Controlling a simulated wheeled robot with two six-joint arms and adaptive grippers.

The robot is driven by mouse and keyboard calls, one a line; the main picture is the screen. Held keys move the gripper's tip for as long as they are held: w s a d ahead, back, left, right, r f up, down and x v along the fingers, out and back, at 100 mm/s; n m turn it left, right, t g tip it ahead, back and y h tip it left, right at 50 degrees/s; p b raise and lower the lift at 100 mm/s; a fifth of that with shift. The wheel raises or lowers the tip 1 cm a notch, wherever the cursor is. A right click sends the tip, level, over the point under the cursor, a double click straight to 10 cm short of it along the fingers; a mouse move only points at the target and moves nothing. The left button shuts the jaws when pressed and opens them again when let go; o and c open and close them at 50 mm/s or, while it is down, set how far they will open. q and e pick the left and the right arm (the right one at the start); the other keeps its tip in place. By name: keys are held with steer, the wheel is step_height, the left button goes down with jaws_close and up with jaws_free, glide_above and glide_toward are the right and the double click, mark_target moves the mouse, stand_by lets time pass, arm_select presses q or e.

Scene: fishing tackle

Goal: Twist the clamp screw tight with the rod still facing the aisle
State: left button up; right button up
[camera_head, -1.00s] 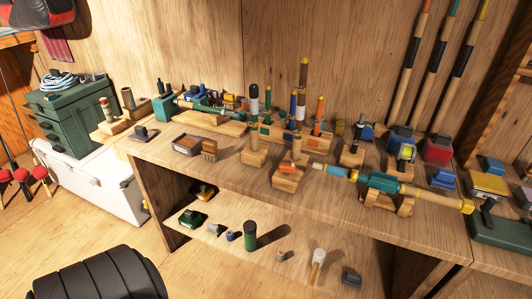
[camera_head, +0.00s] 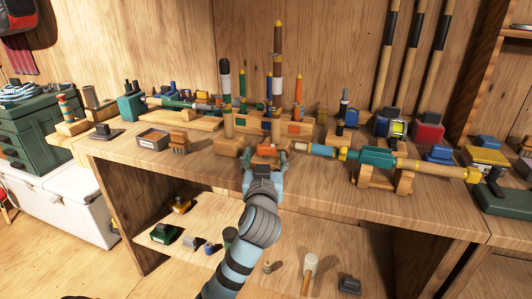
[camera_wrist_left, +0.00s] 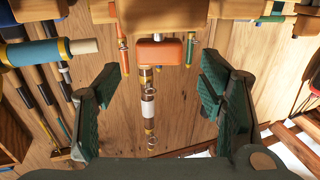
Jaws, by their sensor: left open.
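My left gripper (camera_head: 266,155) is open at the front edge of the bench, its fingers either side of an orange block (camera_head: 266,149). The block also shows in the left wrist view (camera_wrist_left: 160,52), ahead of the open fingers (camera_wrist_left: 162,75); I cannot tell whether they touch it. Whether this block belongs to the clamp screw is unclear. A rod with teal and yellow parts (camera_head: 376,158) lies on a wooden cradle (camera_head: 372,178), right of the gripper. Its pale tip (camera_wrist_left: 84,46) shows at the left of the wrist view. My right gripper is not in view.
Wooden blocks holding upright rod sections (camera_head: 277,80) stand close behind the gripper. Reels (camera_head: 396,128) and small boxes stand at the right. A lower shelf (camera_head: 205,215) holds small items and a mallet (camera_head: 308,268).

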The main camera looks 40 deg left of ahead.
mark_target(266, 150)
arm_select(q)
steer(key=b+x, duration=0.1)
steer(key=x, duration=0.4)
steer(key=shift+w+a, duration=0.25)
steer(key=shift+w, duration=0.15)
steer(key=c, duration=1.2)
steer(key=shift+o, duration=0.2)
steer(key=m+t+h+p, duration=0.1)
steer(key=h+p, duration=0.1)
steer(key=m+t+h+p, duration=0.1)
steer(key=m+h+p, duration=0.1)
steer(key=shift+a+r, duration=0.1)
steer(key=shift+r, duration=0.15)
steer(key=shift+f+h, duration=0.1)
steer(key=shift+h, duration=0.3)
steer(key=shift+f+m+t, duration=0.15)
steer(key=shift+m+t, duration=0.15)
steer(key=o, duration=1.2)
steer(key=shift+c, duration=0.2)
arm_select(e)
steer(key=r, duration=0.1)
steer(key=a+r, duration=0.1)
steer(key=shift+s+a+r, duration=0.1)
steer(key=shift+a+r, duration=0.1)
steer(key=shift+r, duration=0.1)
